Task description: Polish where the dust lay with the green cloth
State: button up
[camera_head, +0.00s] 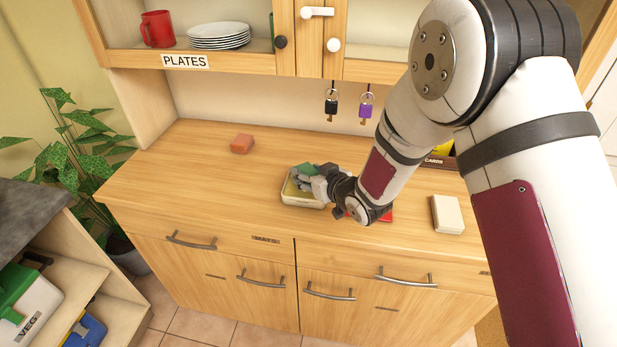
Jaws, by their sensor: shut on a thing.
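The green cloth (306,169) shows as a small green patch at the tip of my gripper (304,180), above a shallow cream tray (303,203) on the wooden counter. My gripper is shut on the cloth, with its fingers over the tray. The fingers hide part of the cloth and the tray's inside, and I cannot tell whether the cloth touches the tray. I see no clear dust on the counter.
A reddish-brown block (242,144) lies on the counter (180,185) at the back left. A red flat thing (386,214) lies partly behind my wrist, and a cream box (447,214) stands to the right. Keys (331,105) hang under the cupboard. The counter's left part is clear.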

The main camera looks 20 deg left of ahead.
jog(key=shift+r+p, duration=0.6)
jog(key=shift+r, duration=1.8)
